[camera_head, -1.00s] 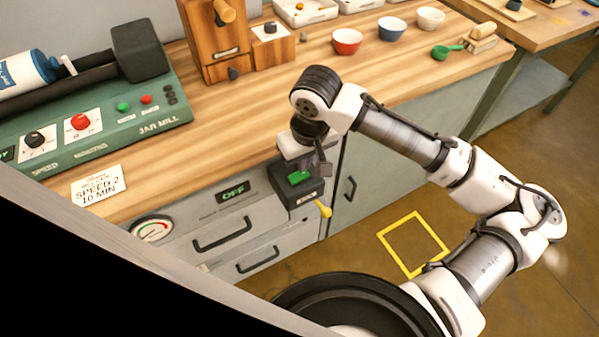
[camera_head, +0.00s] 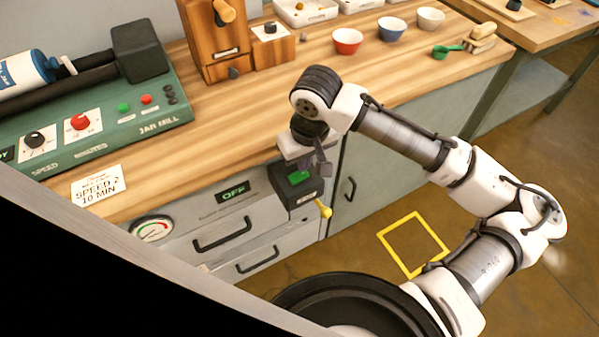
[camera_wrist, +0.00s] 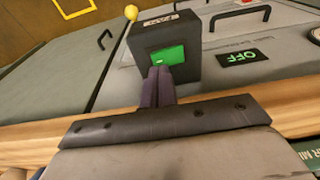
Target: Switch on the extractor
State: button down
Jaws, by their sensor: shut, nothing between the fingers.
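The extractor switch is a dark box (camera_head: 297,196) on the cabinet front below the bench edge, with a green button or window (camera_head: 298,177) on its upper face and a yellow-knobbed lever (camera_head: 324,210) at its side. The box also shows in the wrist view (camera_wrist: 185,32), with the green patch (camera_wrist: 168,54) facing me. A display (camera_head: 234,193) beside it reads OFF; it shows in the wrist view too (camera_wrist: 245,57). My gripper (camera_wrist: 158,72) is shut and empty, its fingertips at the green patch's lower left edge. I cannot tell whether they touch it.
The wooden bench top (camera_head: 225,125) runs behind the box. The green jar mill (camera_head: 100,125) stands at left, and bowls stand at the back right. Drawer handles (camera_head: 222,232) stick out left of the box, and a cabinet handle (camera_head: 350,189) to its right.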

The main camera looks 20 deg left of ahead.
jog(key=shift+f+b, duration=0.6)
jog(key=shift+f, duration=0.3)
dwell(0.5)
notch_tip(320, 180, up, 7)
jog(key=p, duration=0.6)
jog(key=shift+r+p, duration=0.1)
jog(key=shift+p, duration=0.2)
dwell(0.4)
